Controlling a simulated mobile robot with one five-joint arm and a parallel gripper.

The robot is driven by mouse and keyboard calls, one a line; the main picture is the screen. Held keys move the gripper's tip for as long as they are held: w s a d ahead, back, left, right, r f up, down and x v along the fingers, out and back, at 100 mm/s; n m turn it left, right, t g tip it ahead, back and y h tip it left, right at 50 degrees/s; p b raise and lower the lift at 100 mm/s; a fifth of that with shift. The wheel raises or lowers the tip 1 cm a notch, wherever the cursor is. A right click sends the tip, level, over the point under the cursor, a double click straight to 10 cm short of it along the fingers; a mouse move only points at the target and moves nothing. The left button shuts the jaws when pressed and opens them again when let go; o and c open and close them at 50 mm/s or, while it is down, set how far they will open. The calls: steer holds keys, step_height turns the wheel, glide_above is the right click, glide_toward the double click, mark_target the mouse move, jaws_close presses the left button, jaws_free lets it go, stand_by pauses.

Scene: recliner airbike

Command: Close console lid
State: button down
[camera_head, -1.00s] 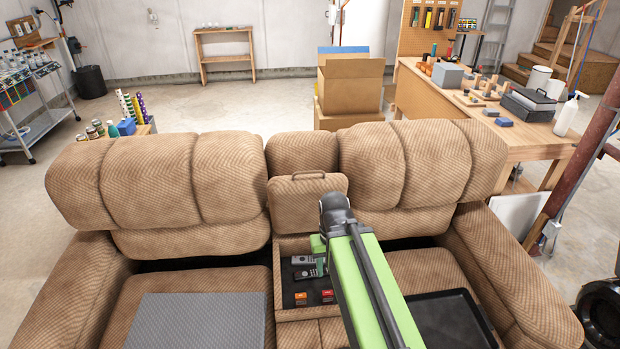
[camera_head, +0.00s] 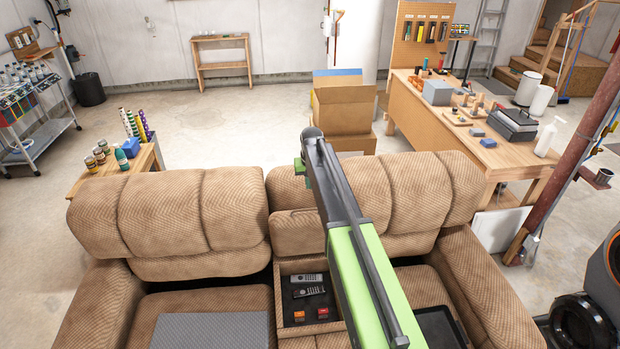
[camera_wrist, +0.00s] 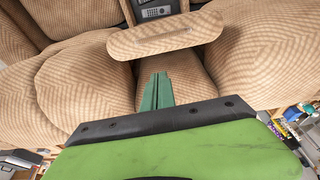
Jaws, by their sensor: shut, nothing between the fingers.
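The console lid (camera_head: 297,237) is brown, textured fabric and stands raised against the backrest between the two seats. The open console (camera_head: 283,302) below it shows a dark interior with two remotes (camera_head: 307,285) and two small red-orange items (camera_head: 311,315). My gripper (camera_head: 303,172) is shut and empty, above the middle of the backrest and behind the lid; my arm partly hides the lid's right side. In the wrist view the green fingers (camera_wrist: 157,92) point toward the lid's upper edge (camera_wrist: 165,36), with the console beyond it. I see no contact.
Rounded backrest cushions (camera_head: 170,220) flank the lid on both sides. A grey mat (camera_head: 212,330) lies on the left seat and a black tray (camera_head: 440,328) on the right. Cardboard boxes (camera_head: 343,108) and a wooden workbench (camera_head: 440,130) stand behind the sofa.

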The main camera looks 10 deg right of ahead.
step_height(320, 180, up, 4)
steer(key=p, duration=0.2)
steer(key=b, duration=1.2)
glide_above(310, 214)
steer(key=w, duration=0.4)
steer(key=f, duration=1.1)
steer(key=shift+d+f, duration=0.2)
steer(key=s, duration=0.3)
steer(key=shift+a+f, duration=0.1)
steer(key=shift+f, duration=0.3)
steer(key=shift+s, duration=0.4)
steer(key=shift+s, duration=0.1)
